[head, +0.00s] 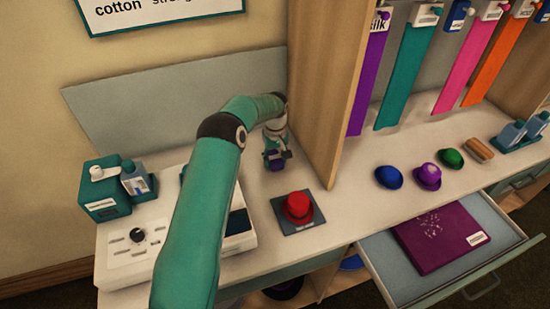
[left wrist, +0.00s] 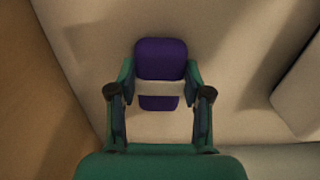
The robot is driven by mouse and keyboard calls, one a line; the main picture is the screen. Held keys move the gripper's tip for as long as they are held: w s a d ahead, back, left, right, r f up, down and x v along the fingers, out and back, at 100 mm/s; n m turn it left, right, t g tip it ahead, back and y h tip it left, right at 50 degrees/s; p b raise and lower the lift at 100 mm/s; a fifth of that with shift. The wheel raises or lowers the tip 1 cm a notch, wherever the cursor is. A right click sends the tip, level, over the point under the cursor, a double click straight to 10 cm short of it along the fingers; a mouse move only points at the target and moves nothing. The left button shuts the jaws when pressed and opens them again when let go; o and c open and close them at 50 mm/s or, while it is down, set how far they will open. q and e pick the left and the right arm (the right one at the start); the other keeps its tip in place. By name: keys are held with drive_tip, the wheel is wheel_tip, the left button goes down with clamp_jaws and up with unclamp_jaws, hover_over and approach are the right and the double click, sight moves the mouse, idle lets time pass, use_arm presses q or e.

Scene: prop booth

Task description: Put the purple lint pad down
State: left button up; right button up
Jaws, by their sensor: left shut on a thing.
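The purple lint pad (left wrist: 160,58) has a pale band across it and sits between the fingers of my left gripper (left wrist: 160,95) in the left wrist view. The gripper is shut on it. In the head view, my left gripper (head: 277,154) is at the back of the counter, just left of the wooden divider. A small bit of the purple pad (head: 275,166) shows beneath it there. The pad is low over the pale counter (head: 262,196); I cannot tell whether it touches. My right gripper is not in view.
A red hat (head: 298,207) sits on a dark mat in front of the gripper. The wooden divider (head: 325,90) stands close on the right. A white device (head: 150,250) stands at left. Right of the divider are several hats and an open drawer (head: 385,262) holding a purple folder-like item.

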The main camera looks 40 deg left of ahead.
sight(275, 159)
use_arm(q)
drive_tip(key=o, duration=1.1)
drive_tip(key=shift+o, duration=0.2)
drive_tip(key=shift+r, duration=0.15)
drive_tip(key=shift+r, duration=0.3)
wheel_tip(275, 159, up, 11)
drive_tip(key=b, duration=0.1)
drive_tip(key=shift+r+b, duration=0.15)
drive_tip(key=shift+b, duration=0.2)
